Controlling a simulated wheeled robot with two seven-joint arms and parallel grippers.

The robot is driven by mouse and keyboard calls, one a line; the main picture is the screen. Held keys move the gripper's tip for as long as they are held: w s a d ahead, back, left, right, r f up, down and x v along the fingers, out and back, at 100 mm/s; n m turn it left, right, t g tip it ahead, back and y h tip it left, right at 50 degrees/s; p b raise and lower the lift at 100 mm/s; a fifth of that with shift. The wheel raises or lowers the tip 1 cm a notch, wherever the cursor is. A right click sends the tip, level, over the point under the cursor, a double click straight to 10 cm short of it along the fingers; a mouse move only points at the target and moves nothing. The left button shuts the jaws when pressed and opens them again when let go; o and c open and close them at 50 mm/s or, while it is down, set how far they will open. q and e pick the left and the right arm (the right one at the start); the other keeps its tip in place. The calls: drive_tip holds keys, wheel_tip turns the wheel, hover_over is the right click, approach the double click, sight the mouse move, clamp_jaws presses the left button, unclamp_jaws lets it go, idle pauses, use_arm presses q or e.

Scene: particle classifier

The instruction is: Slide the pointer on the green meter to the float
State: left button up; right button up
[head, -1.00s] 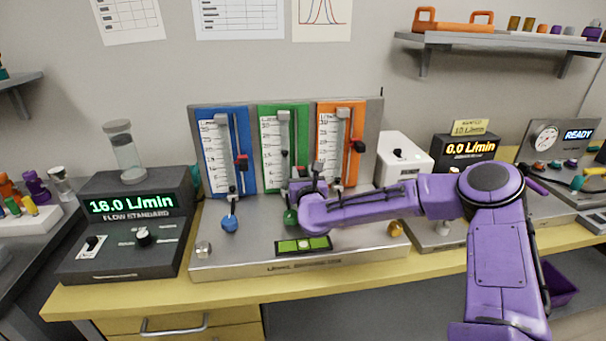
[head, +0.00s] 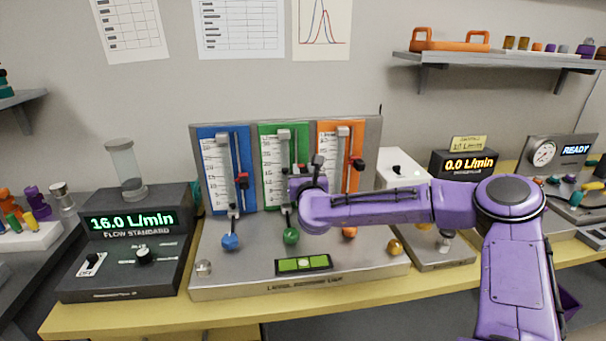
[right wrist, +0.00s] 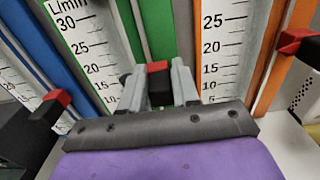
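The green meter (head: 296,131) stands between the blue and orange meters, with a white scale and a clear tube. Its red and black pointer (right wrist: 158,68) sits between the two grey fingers of my right gripper (right wrist: 160,85) in the right wrist view. The fingers lie close on both sides of it, with no clear gap. In the head view my right gripper (head: 307,177) is at the lower half of the green meter and covers part of it. I cannot make out the green meter's float. My left gripper is not in view.
The blue meter (head: 231,137) and orange meter (head: 354,136) have red and black pointers on their rails. Blue, green and orange knobs stand on the metal base below. The flow standard (head: 130,222) reads 16.0 L/min at the left. A white box (head: 398,165) stands to the right.

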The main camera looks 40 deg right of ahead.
drive_tip(key=shift+o, duration=0.3)
drive_tip(key=shift+s+a, duration=0.1)
drive_tip(key=shift+s, duration=0.05)
drive_tip(key=b+v, duration=0.2)
drive_tip(key=v, duration=0.8)
drive_tip(key=shift+s, duration=0.15)
drive_tip(key=shift+a, duration=0.1)
